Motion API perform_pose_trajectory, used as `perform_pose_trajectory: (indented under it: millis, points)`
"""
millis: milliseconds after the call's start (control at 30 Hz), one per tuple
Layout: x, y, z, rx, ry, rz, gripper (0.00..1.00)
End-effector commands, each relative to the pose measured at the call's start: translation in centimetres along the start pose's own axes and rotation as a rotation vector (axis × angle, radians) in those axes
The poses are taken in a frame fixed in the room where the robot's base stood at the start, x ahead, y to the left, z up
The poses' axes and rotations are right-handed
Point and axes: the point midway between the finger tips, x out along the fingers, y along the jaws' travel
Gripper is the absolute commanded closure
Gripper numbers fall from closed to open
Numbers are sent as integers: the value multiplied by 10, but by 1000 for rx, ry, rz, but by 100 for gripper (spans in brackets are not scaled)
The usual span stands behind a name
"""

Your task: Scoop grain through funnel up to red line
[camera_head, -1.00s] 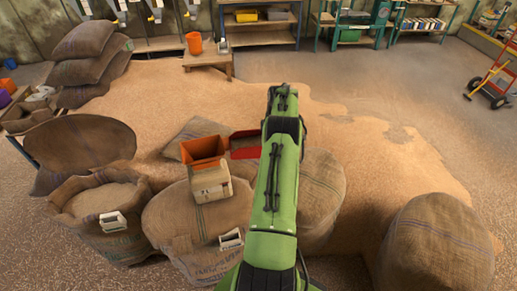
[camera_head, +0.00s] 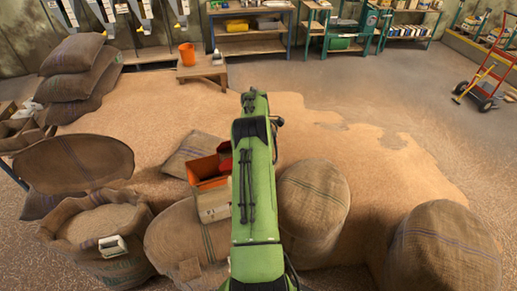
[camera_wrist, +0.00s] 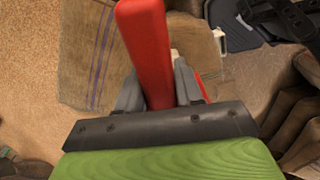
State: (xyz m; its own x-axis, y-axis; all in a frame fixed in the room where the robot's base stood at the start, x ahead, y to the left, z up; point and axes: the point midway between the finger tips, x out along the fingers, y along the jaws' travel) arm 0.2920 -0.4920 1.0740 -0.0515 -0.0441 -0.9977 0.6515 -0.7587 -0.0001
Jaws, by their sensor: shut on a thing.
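An orange open-topped box, apparently the funnel (camera_head: 204,170), sits on a cream container (camera_head: 213,203) left of my arm in the head view. A red scoop (camera_head: 226,158) shows partly at the funnel's right rim, beside my arm; I cannot tell whether it touches the funnel. In the wrist view my gripper (camera_wrist: 158,88) is shut on the scoop's red handle (camera_wrist: 145,45). The gripper itself is hidden behind my arm in the head view. Grain (camera_head: 107,218) fills an open sack at the lower left. The red line and the scoop's contents cannot be seen.
A small white-edged object (camera_head: 112,247) lies on the open sack. Full sacks stand right of my arm (camera_head: 314,190) and at the lower right (camera_head: 445,245). Spilled grain (camera_head: 330,140) covers the floor. An orange bucket (camera_head: 187,54) stands on a wooden bench behind.

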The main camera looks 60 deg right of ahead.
Motion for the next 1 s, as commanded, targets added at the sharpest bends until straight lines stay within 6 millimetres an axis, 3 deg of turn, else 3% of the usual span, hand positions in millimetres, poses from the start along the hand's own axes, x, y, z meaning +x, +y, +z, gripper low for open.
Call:
perform_pose_trajectory:
  millis: [1000]
  points:
    - [-35, 0, -21, -2, -259, 1, 100]
